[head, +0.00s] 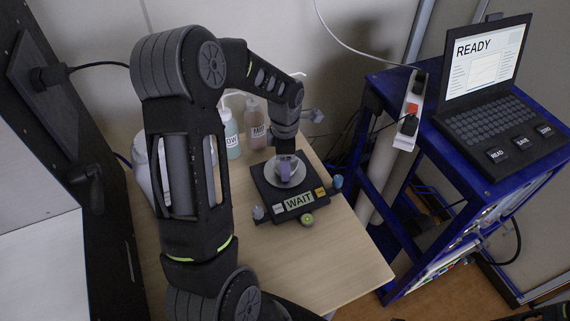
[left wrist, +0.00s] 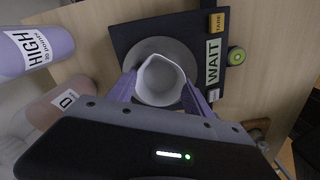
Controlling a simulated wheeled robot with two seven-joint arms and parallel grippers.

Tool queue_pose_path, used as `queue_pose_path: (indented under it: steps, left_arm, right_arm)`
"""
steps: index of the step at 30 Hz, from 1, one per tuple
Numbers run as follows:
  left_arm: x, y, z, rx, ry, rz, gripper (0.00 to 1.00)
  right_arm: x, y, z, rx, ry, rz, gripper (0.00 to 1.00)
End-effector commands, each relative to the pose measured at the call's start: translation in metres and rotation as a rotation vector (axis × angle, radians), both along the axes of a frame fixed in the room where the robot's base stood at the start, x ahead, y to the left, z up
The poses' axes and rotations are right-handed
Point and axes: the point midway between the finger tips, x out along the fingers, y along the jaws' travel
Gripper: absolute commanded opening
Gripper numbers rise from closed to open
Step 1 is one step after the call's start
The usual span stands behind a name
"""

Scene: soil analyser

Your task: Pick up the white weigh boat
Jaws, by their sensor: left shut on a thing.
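The white weigh boat (left wrist: 160,78) is a small open cup, seen from above in the left wrist view, over the round grey pan (left wrist: 186,54) of a black balance (left wrist: 128,36). My left gripper (left wrist: 160,92) is shut on it, with one purple finger on each side. In the head view my left gripper (head: 287,166) points down over the pan (head: 272,179), and its fingers mostly hide the boat. I cannot tell whether the boat still touches the pan. The balance display (head: 298,200) reads WAIT. My right gripper is not in view.
Bottles (head: 256,122) stand behind the balance on the wooden table (head: 335,265). Small knobs and a green-ringed round item (head: 307,220) sit around the balance. A laptop (head: 480,95) reading READY stands on a blue frame at right. The table's front right is clear.

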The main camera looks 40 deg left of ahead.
Motion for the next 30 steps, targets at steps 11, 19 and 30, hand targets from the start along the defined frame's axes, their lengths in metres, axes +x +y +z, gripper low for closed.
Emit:
queue_pose_path:
  steps: [11, 19, 30]
  left_arm:
    - [0.001, 0.0, 0.054, 0.002, -0.007, -0.001, 0.33]
    - [0.001, 0.0, 0.094, 0.001, -0.002, 0.0, 0.33]
    - [0.0, 0.0, 0.099, 0.0, 0.0, 0.0, 0.33]
  right_arm:
    - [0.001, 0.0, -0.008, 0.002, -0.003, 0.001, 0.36]
    - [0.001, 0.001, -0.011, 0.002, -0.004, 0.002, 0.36]
    - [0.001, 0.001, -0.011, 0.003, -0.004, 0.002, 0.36]
